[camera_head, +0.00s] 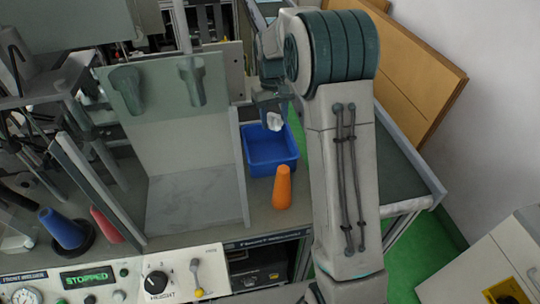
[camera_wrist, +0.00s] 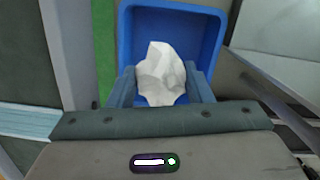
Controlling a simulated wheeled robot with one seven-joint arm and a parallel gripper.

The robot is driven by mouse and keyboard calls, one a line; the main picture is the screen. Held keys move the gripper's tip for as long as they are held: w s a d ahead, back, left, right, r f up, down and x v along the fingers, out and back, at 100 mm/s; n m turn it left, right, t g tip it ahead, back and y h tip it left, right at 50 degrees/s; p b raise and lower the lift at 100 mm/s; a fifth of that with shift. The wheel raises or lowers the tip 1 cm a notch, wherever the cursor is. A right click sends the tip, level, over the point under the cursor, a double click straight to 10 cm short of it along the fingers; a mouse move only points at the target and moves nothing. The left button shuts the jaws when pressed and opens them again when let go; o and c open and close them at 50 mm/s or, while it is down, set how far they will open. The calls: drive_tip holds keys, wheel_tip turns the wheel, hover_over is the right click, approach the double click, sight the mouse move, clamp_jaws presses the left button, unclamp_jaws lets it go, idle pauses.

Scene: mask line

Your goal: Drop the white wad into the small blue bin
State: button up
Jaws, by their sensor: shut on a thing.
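The white wad (camera_wrist: 160,75) is a crumpled white piece held between the two fingers of my gripper (camera_wrist: 162,88) in the wrist view. In the head view my gripper (camera_head: 270,108) points down with the wad (camera_head: 274,121) at its tips, near the far edge of the small blue bin (camera_head: 270,168). The blue bin is an open rectangular box on the grey bench. In the wrist view the bin (camera_wrist: 219,40) lies behind and around the wad. The wad looks above the bin; its exact height over the rim is hard to tell.
An orange cone-shaped piece (camera_head: 283,188) stands in front of the bin. A clear panel with a metal frame (camera_head: 240,165) rises just left of the bin. A control panel with a "STOPPED" display (camera_head: 87,279) lies at the front left. Green floor (camera_head: 440,225) shows at right.

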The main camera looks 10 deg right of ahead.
drive_tip(key=shift+f+b, duration=0.75)
drive_tip(key=shift+f, duration=0.75)
drive_tip(key=o, duration=1)
drive_tip(key=shift+r, duration=0.1)
wheel_tip(320, 180, up, 14)
drive_tip(key=w, duration=0.1)
drive_tip(key=shift+w+a+f, duration=0.15)
drive_tip(key=shift+w+f, duration=0.05)
drive_tip(key=shift+w, duration=0.1)
